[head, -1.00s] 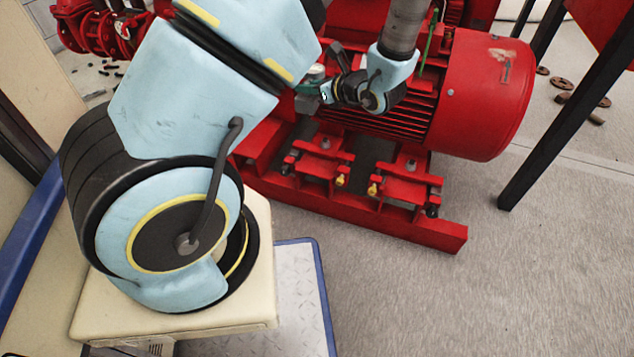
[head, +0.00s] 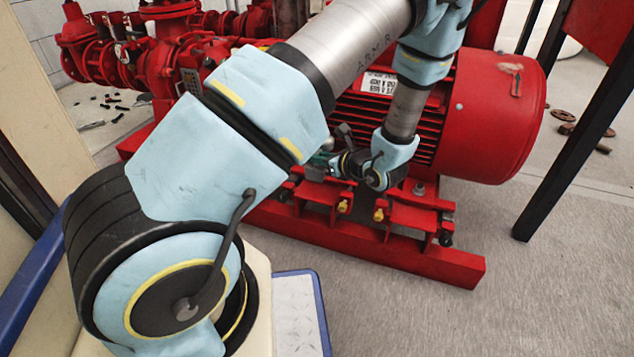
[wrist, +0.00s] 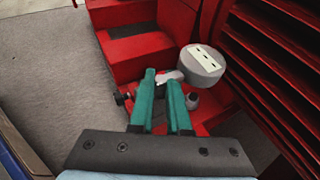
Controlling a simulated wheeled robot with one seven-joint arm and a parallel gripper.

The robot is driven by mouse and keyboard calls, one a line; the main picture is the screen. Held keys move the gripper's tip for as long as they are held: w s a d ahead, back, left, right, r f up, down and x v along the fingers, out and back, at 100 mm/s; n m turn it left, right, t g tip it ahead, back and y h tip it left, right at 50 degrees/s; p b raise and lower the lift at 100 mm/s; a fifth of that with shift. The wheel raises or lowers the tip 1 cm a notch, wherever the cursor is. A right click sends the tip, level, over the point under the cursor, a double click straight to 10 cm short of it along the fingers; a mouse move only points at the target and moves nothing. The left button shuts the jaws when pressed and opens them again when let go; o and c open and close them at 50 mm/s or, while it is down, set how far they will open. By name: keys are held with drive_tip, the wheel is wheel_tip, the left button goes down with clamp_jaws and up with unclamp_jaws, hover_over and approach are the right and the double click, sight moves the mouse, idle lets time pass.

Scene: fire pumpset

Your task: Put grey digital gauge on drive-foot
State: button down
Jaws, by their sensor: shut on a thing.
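The grey digital gauge (wrist: 205,66) shows in the wrist view as a round grey body with a pale face with dark marks, just beyond and right of my fingertips. My gripper (wrist: 168,84) has teal fingers closed on a pale part at the gauge's near side. In the head view my gripper (head: 318,162) is low beside the red motor, and the gauge cannot be made out there. A red motor foot (head: 326,190) lies just below my gripper, partly hidden by the arm. In the wrist view red foot metal with a grey bolt (wrist: 192,101) is below the fingers.
The finned red motor (head: 492,115) stands close to the gripper, with its fins on the right in the wrist view. The red base rail (head: 440,265) runs below. A black post (head: 575,150) stands at right. Grey floor is clear in front.

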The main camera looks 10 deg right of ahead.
sight(317, 175)
drive_tip(key=shift+f+b, duration=1.1)
drive_tip(key=shift+f, duration=1.75)
drive_tip(key=shift+f, duration=0.1)
drive_tip(key=c, duration=0.9)
unclamp_jaws()
drive_tip(key=shift+f, duration=0.1)
